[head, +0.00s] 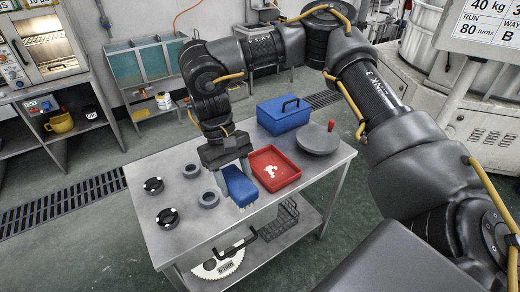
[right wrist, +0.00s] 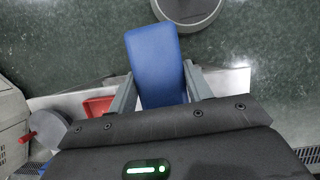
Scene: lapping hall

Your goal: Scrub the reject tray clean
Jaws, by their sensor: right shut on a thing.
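The reject tray (head: 291,180) is a shallow red tray on the metal table, with white residue (head: 270,170) on its floor. My right gripper (head: 228,165) points down just left of the tray and is shut on a blue brush (head: 240,185) with pale bristles at its lower end. The brush hangs near the table's front edge, beside the tray; whether it touches the tabletop I cannot tell. In the right wrist view the brush (right wrist: 155,62) sits between the two fingers, and part of the tray (right wrist: 98,106) shows at left. My left gripper is not in view.
Behind the tray stand a blue box with a handle (head: 283,117) and a grey disc with a red knob (head: 312,140). Several dark and grey rings (head: 168,218) lie on the left of the tabletop.

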